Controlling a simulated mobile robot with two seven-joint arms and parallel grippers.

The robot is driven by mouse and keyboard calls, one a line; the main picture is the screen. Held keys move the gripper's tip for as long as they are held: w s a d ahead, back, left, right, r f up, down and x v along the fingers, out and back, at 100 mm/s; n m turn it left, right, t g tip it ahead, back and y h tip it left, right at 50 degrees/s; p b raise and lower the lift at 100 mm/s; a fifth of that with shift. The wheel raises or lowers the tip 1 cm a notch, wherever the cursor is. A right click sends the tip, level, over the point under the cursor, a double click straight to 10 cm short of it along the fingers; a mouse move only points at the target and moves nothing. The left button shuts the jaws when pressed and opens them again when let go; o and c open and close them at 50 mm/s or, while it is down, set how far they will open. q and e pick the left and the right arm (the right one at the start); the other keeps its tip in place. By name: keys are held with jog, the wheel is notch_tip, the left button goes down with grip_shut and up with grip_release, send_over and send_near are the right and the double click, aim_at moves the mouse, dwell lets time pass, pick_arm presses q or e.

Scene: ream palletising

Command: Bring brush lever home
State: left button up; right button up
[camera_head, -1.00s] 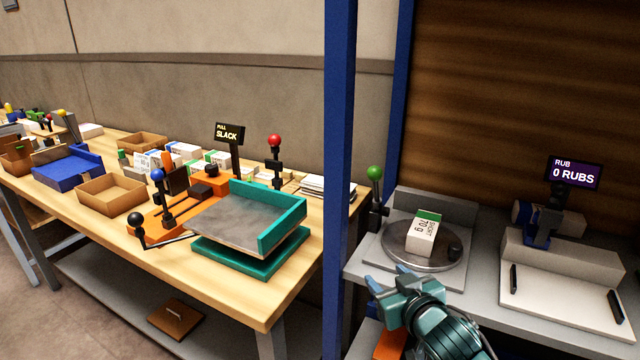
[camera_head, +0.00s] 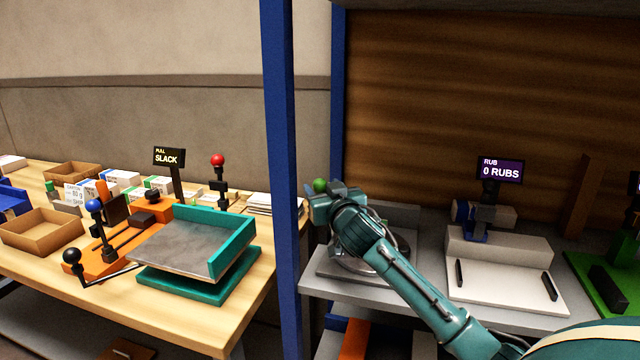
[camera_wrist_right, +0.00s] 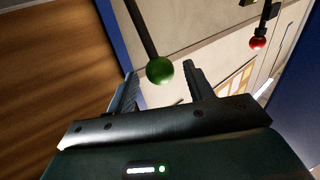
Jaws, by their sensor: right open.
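A lever with a green ball knob (camera_head: 320,185) stands at the left of the grey turntable station (camera_head: 340,270). In the right wrist view the green knob (camera_wrist_right: 160,71) shows between the two finger tips, on a dark rod. My right gripper (camera_head: 325,196) is open at the knob, with a finger on each side. I cannot tell whether a finger touches it. My arm hides most of the lever's rod and the turntable's middle. No lever here carries a readable brush label. My left gripper is not in view.
A blue post (camera_head: 280,170) stands just left of my gripper. A sign reading 0 RUBS (camera_head: 499,170) stands over a white station (camera_head: 505,282) at right. A red-knobbed lever (camera_head: 218,161) and a teal tray (camera_head: 235,250) are on the wooden table.

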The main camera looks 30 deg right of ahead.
jog(key=shift+x, duration=1.2)
grip_shut()
